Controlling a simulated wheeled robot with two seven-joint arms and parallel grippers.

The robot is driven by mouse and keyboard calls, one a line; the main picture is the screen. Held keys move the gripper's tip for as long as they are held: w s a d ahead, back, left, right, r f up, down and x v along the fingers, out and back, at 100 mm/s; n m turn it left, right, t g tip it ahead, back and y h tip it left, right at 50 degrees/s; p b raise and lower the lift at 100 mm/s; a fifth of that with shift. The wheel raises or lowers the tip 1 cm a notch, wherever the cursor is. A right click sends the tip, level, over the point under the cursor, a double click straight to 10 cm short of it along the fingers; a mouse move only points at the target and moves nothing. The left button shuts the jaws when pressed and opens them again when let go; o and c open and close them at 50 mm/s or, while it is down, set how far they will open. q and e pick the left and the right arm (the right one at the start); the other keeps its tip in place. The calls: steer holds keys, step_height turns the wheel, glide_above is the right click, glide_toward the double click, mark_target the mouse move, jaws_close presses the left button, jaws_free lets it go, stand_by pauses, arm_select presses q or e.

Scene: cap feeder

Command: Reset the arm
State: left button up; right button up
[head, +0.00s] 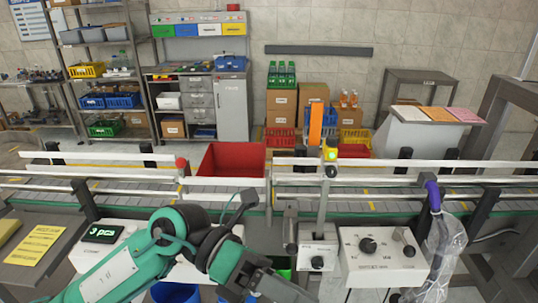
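My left arm, teal and black, comes in from the lower left. Its dark gripper (290,292) points down and to the right at the bottom edge, in front of the control boxes. Its fingertips are near or past the frame edge, so I cannot tell whether it is open or shut, and I see nothing held in it. My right arm and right gripper are not in view.
A conveyor (390,190) with white rails runs across, with a red bin (232,159) at it. A knob box (383,257) and smaller switch box (317,258) stand in front. A plastic bag (440,250) hangs at right. A yellow note (34,245) lies at left.

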arm_select(q)
steer(key=w+a+r+n+t+h, duration=0.3)
steer(key=w+r+n+t+h, duration=0.4)
steer(key=n+h, duration=0.35)
steer(key=w+a+f+n+t+y, duration=0.1)
steer(key=w+a+n+t+y, duration=0.2)
steer(key=n+t, duration=0.65)
steer(key=w+a+f+n+t+y, duration=0.1)
steer(key=w+a+n+t+y, duration=0.25)
steer(key=n+t, duration=0.55)
steer(key=w+a+f+n+g+y, duration=0.1)
steer(key=w+a+f+n+y, duration=0.1)
steer(key=a+f+n+y, duration=0.6)
steer(key=w+a+f+n+g+y, duration=0.1)
steer(key=a+f+n+y, duration=0.3)
steer(key=f+n+y, duration=0.65)
steer(key=s+a+f+g, duration=0.2)
steer(key=s+f+g, duration=0.4)
steer(key=s+f, duration=0.5)
steer(key=s+a+f+g, duration=0.3)
steer(key=s+f+g, duration=0.4)
steer(key=s+f, duration=0.4)
step_height(320, 180, down, 30)
steer(key=w+m, duration=0.1)
steer(key=s+a+f+g, duration=0.2)
steer(key=s+a+f, duration=0.1)
steer(key=s+f, duration=1.6)
step_height(320, 180, down, 2)
steer(key=shift+s+a+f, duration=0.15)
steer(key=shift+s, duration=0.05)
